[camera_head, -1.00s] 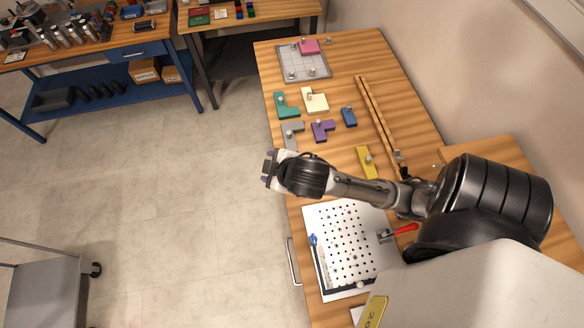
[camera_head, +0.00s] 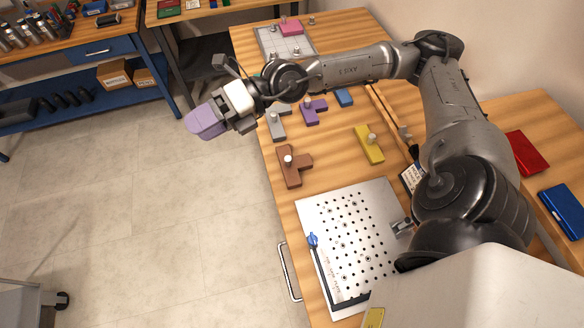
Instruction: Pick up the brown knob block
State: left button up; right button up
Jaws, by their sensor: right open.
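The brown knob block (camera_head: 294,168) lies on the wooden table near its left edge, just beyond the perforated plate. It is a stubby T-like shape with a pale metal knob on top, and it is fully visible. My right gripper (camera_head: 212,108) is up and left of the block, past the table's left edge with floor behind it in the picture. It is open and apart from the block; a lilac piece shows at its end. My left gripper is not in view.
Grey (camera_head: 276,124), purple (camera_head: 313,109), blue (camera_head: 344,97) and yellow (camera_head: 369,144) knob blocks lie beyond the brown one. A perforated metal plate (camera_head: 312,205) lies nearer. My right arm crosses above the far blocks. A grid tray (camera_head: 268,42) with a pink block (camera_head: 291,27) is at the back.

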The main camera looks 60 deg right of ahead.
jog(key=s+d+f+g+h, duration=0.3)
jog(key=d+f+g+h, duration=0.25)
jog(key=f, duration=0.45)
jog(key=m+g+h, duration=0.4)
jog(key=m+h, duration=0.1)
jog(key=h, duration=0.3)
send_over(288, 158)
notch_tip(288, 158, down, 5)
jog(key=f, duration=0.2)
jog(key=f+b, duration=0.1)
jog(key=f, duration=0.3)
jog(key=shift+s+a+f, duration=0.15)
jog(key=shift+s+a, duration=0.05)
jog(key=shift+s, duration=0.05)
jog(key=shift+f, duration=0.85)
jog(key=shift+w+d+f+b, duration=0.1)
jog(key=shift+f+b, duration=0.1)
jog(key=shift+f, duration=1.1)
jog(key=shift+w+f+b, duration=0.1)
jog(key=shift+f+b, duration=0.1)
jog(key=shift+f, duration=1.05)
grip_shut()
